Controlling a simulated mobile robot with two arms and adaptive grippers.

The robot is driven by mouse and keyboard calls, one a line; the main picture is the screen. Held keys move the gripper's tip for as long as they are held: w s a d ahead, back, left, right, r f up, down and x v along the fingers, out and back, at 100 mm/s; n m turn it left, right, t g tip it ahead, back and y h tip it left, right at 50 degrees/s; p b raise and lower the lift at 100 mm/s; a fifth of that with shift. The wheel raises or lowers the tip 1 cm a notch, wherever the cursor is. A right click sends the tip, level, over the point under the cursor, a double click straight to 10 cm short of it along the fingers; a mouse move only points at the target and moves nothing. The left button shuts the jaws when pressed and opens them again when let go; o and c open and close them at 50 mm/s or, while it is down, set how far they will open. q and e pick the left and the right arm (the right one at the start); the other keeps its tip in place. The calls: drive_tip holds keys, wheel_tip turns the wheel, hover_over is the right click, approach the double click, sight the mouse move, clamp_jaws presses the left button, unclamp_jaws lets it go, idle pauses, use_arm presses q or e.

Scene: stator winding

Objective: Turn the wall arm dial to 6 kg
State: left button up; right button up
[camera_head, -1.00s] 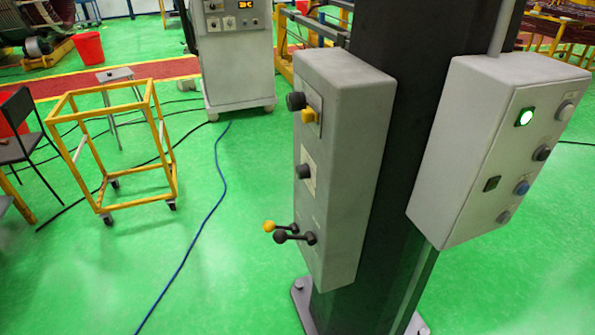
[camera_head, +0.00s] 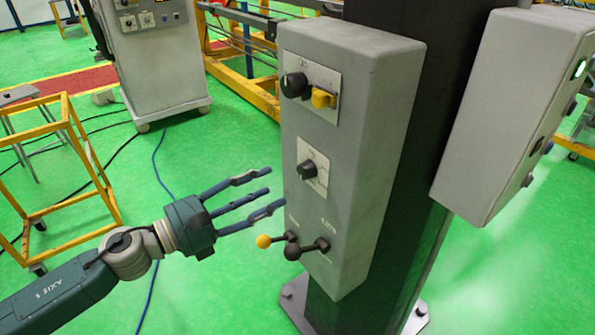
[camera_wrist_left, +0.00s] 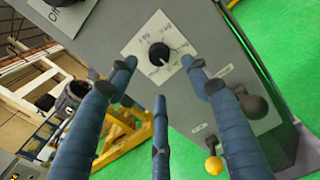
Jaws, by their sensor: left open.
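A grey control box (camera_head: 350,120) is mounted on a dark column. A black dial (camera_head: 308,169) with a pale marked plate sits mid-way down its front face. In the left wrist view the dial (camera_wrist_left: 159,54) appears between my fingertips, its pointer and scale too small to read. A second black knob (camera_head: 294,85), beside a yellow switch (camera_head: 322,98), is higher on the box. My left gripper (camera_head: 270,190) is open and empty, fingers pointing at the box, left of and slightly below the dial, apparently apart from it. My right gripper is out of view.
Two levers, one with a yellow ball (camera_head: 263,241) and one with a black ball (camera_head: 292,252), stick out below the dial, close to my fingers. A second grey box (camera_head: 505,110) is on the column's right. A yellow frame cart (camera_head: 75,150) stands left.

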sight(301, 173)
use_arm(q)
drive_tip(key=p+x, duration=0.2)
drive_tip(key=x, duration=0.3)
drive_tip(key=shift+w+d+r, duration=0.2)
drive_tip(key=x, duration=0.3)
drive_tip(key=shift+w+f+p, duration=0.1)
drive_tip(key=shift+f+p, duration=0.05)
drive_tip(key=shift+p, duration=0.2)
drive_tip(key=shift+w+d+f, duration=0.1)
drive_tip(key=shift+w+d, duration=0.15)
drive_tip(key=shift+d, duration=0.05)
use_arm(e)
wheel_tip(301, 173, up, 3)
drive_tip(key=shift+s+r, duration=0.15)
use_arm(q)
drive_tip(key=shift+c, duration=0.3)
drive_tip(key=c, duration=1.1)
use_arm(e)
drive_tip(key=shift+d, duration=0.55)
